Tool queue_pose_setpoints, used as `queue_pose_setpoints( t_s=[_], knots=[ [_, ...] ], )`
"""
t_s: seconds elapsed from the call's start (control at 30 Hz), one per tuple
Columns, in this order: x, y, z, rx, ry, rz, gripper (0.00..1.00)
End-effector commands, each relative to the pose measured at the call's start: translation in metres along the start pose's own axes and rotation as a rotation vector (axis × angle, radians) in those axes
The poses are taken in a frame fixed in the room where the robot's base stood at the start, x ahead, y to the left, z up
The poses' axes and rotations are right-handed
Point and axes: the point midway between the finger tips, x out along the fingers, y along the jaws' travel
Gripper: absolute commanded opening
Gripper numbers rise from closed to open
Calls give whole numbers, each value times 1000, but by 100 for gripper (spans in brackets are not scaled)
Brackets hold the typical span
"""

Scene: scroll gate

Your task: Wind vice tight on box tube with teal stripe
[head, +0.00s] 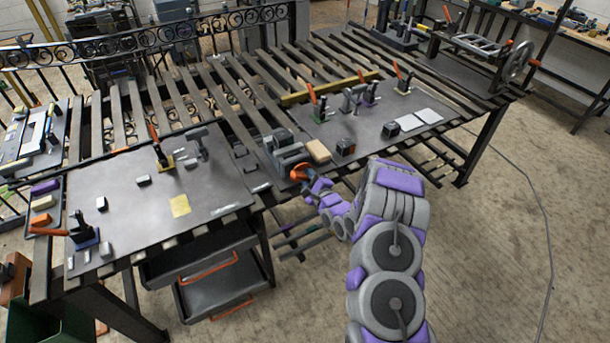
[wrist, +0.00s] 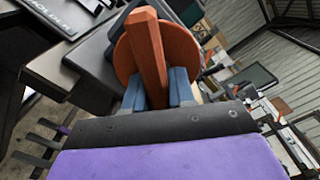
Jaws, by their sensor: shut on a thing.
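The grey vice (head: 287,150) stands at the front edge of the bench, with an orange handwheel (head: 301,172) on its near side. In the wrist view the round orange wheel (wrist: 188,52) fills the upper middle, and its orange handle (wrist: 147,40) sticks out toward the camera. My gripper (head: 312,188) is at the wheel; in the wrist view its blue-grey fingers (wrist: 158,92) are shut on the handle, one on each side. I cannot make out a teal stripe on any tube, nor how closely the vice jaws sit.
A tan block (head: 318,151) lies right of the vice. Dark plates on the slatted bench carry red-handled clamps (head: 318,103) and small blocks. A yellow bar (head: 330,88) lies behind. Drawers (head: 215,285) hang below at left. The floor at right is open, with a cable (head: 548,230).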

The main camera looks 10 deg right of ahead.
Motion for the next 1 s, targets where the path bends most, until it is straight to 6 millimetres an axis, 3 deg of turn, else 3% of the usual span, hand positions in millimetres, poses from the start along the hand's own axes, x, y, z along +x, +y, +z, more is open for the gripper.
queue_pose_setpoints(
  t_s=[0.03, 0.5, 1.0],
  knots=[
    [-2, 8, -4, 47, 9, 11, 0],
    [-1, 14, 0, 449, 8, 9, 0],
    [-1, 15, 2, 636, 8, 7, 0]
  ],
)
